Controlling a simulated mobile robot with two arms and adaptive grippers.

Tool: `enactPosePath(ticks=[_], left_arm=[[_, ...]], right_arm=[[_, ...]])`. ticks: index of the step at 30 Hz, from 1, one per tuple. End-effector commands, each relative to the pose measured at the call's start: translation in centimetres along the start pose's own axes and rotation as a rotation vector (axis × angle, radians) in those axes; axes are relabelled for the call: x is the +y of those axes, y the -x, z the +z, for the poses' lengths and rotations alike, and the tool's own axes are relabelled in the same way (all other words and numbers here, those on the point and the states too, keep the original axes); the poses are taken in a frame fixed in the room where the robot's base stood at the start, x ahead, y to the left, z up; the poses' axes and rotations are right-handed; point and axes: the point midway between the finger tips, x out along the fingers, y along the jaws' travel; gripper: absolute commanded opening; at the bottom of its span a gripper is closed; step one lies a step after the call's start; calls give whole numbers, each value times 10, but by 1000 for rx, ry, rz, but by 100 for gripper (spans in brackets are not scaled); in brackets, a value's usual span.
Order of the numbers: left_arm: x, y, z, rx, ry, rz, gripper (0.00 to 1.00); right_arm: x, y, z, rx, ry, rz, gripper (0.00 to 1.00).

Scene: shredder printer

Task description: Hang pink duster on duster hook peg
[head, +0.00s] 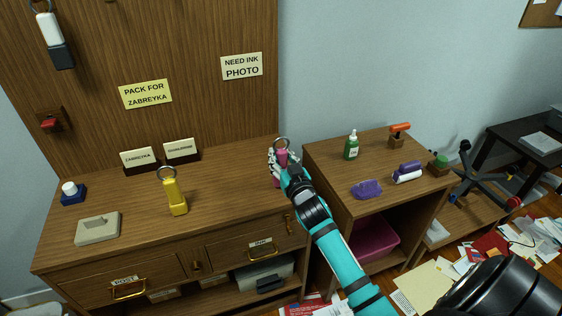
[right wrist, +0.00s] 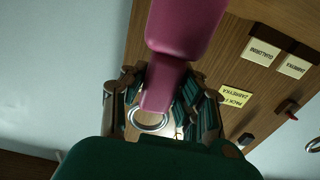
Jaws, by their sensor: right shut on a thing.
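The pink duster (head: 282,158), with a metal ring at its top, is in my right gripper (head: 282,164) above the right end of the wooden desk. In the right wrist view the fingers (right wrist: 163,108) close around the narrow pink neck (right wrist: 160,87), near the ring (right wrist: 150,121); the wide pink body (right wrist: 185,25) extends away. A red peg (head: 49,124) on a wooden mount stands bare on the upright panel at the left; it also shows in the right wrist view (right wrist: 288,107). I cannot tell whether it is the duster hook peg. My left gripper is out of view.
A white and black ringed item (head: 56,40) hangs at the panel's top left. A yellow ringed item (head: 174,192) stands on the desk (head: 232,185). A green bottle (head: 351,146) and purple sponge (head: 367,189) are on the right cabinet. Papers litter the floor.

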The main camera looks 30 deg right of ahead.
Motion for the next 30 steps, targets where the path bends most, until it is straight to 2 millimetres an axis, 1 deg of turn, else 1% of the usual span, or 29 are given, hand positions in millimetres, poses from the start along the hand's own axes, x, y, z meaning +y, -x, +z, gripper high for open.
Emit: enactPosePath(ticks=[7, 8, 10, 14, 21, 25, 30], left_arm=[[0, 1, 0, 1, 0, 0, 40], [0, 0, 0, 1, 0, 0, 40], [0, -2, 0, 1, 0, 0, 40], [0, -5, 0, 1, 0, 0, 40], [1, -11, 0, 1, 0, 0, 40], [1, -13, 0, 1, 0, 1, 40], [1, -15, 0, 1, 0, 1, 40]], right_arm=[[0, 0, -32, 6, 3, -1, 0], [-2, 4, -31, 2, -1, -2, 0], [-9, 19, -29, -2, -2, -2, 0], [-21, 48, -33, -1, -4, -1, 0], [-46, 106, -39, -1, -4, 0, 0], [-54, 127, -41, -1, -3, 2, 0], [-62, 143, -44, 0, -1, 0, 0]])
